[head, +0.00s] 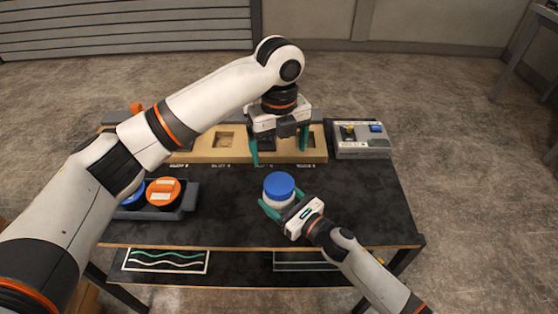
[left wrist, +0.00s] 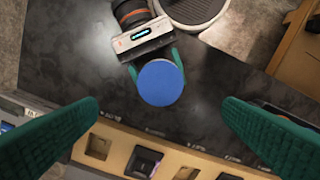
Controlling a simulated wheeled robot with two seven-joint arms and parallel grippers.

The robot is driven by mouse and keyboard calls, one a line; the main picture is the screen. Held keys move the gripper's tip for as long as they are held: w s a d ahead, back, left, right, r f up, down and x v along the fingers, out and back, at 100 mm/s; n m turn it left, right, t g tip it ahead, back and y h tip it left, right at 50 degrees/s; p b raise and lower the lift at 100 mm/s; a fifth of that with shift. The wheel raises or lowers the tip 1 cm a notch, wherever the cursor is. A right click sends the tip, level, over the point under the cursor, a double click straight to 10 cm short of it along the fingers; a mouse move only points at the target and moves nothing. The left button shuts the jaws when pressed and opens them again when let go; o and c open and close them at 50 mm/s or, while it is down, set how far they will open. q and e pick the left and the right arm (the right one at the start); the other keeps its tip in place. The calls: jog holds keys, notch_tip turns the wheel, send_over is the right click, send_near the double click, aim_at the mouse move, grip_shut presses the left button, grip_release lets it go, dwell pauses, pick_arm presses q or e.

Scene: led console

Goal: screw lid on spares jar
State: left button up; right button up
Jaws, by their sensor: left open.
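The spares jar (head: 279,203) is a small white jar standing on the dark table. A blue lid (head: 279,184) sits on its top; I cannot tell how tightly. The lid also shows as a round blue disc in the left wrist view (left wrist: 161,83), hiding the jar beneath. My right gripper (head: 283,203) comes from the front right, its teal fingers on either side of the jar's body, closed on it. My left gripper (head: 280,146) is open and empty, pointing down over the wooden slot board behind the jar.
The wooden slot board (head: 226,146) runs along the table's back. A grey console box (head: 361,140) with a blue button stands at back right. A dark tray (head: 190,198) at left holds an orange-topped item (head: 164,191) and a blue one. The table between tray and jar is clear.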

pick_arm(q)
jog(key=shift+r, duration=0.55)
pick_arm(e)
jog(key=o, duration=1.9)
jog(key=shift+o, duration=0.2)
jog(key=b+v, duration=0.1)
jog(key=v, duration=1)
jog(key=shift+f+b, duration=0.1)
jog(key=shift+b, duration=0.3)
pick_arm(q)
jog(key=shift+f, duration=1)
pick_arm(e)
jog(key=shift+s+d, duration=0.35)
